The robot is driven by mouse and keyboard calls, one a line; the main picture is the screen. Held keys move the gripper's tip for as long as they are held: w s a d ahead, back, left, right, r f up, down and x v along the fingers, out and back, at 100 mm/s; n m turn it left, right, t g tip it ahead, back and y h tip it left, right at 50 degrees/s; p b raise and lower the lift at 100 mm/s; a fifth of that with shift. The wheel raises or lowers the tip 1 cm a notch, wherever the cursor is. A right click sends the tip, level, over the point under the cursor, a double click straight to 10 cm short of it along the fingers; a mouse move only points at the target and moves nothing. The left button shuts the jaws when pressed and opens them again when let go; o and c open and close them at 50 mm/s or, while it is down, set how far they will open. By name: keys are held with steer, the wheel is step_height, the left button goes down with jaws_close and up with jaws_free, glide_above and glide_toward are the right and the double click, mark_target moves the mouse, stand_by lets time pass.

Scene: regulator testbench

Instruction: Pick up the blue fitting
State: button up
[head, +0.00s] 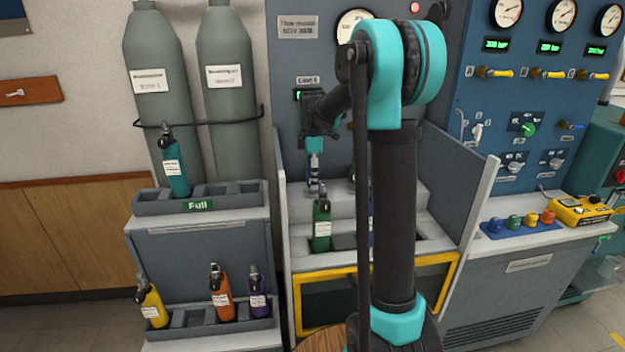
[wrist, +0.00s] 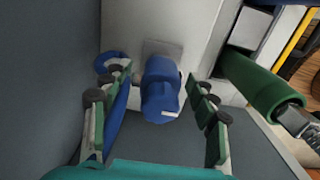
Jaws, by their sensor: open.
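The blue fitting (wrist: 162,92) is a rounded blue piece in the middle of the wrist view, in front of a pale upright surface. My gripper (wrist: 158,94) is open, with one green-padded finger on each side of the fitting. Gaps seem to show on both sides, but I cannot tell how far the fingertips reach along it. In the head view my gripper (head: 314,158) points down into the testbench bay. A small white and blue piece shows just below it there, and its details are too small to tell.
A green bottle (head: 321,226) stands close by in the bay, also in the wrist view (wrist: 262,88). Side panels wall the bay. Yellow (head: 152,308), orange (head: 222,298) and purple (head: 258,296) bottles stand in the lower left rack. A tray (head: 520,230) of coloured fittings lies right.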

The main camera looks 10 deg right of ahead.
steer(key=shift+c, duration=0.3)
jaws_close()
steer(key=shift+r, duration=0.15)
step_height(320, 180, up, 20)
stand_by(0.5)
